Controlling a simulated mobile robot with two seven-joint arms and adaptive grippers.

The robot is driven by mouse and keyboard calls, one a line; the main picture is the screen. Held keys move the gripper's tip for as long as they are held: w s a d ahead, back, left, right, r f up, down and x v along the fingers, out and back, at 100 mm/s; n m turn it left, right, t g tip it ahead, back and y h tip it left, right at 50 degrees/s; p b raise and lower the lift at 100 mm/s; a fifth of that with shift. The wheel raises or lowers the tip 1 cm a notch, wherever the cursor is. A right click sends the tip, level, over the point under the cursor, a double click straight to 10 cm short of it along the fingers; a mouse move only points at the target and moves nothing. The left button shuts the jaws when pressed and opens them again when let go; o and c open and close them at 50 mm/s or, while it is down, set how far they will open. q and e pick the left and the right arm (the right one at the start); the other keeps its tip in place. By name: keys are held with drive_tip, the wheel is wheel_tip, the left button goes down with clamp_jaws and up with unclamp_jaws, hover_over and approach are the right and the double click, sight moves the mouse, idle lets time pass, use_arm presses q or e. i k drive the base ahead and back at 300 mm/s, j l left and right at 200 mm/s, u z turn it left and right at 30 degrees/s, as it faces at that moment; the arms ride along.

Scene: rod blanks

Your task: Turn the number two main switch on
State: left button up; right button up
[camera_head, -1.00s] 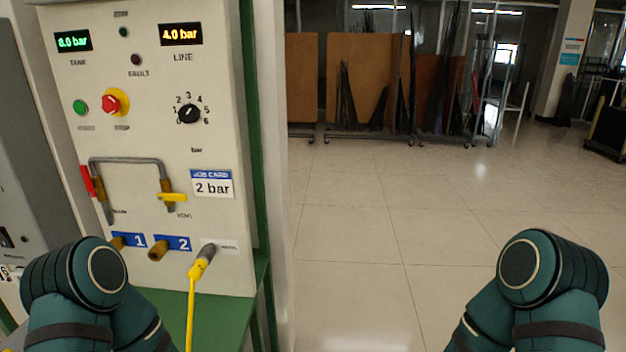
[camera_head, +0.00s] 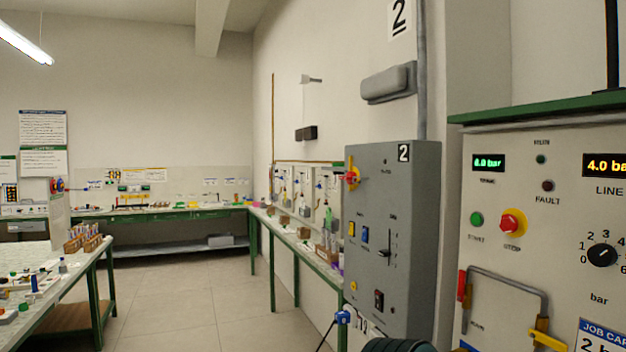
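A grey cabinet (camera_head: 393,255) marked with a 2 hangs on the wall right of centre. A red and yellow rotary switch (camera_head: 352,178) sits on its left side near the top; it is seen at a steep angle and I cannot tell its position. Its front has small coloured switches (camera_head: 365,235), a slot with a lever (camera_head: 386,252) and a black switch (camera_head: 379,299) low down. Part of my arm (camera_head: 400,346) shows at the bottom edge. Neither of my grippers is in view.
A cream panel (camera_head: 535,230) with displays, knobs and a pipe stands at the right. A long bench (camera_head: 290,238) runs along the wall behind the cabinet. Another table (camera_head: 60,285) is at the left. The floor (camera_head: 190,310) between them is clear.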

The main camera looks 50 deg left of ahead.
sight(348, 174)
drive_tip(key=u, duration=1.5)
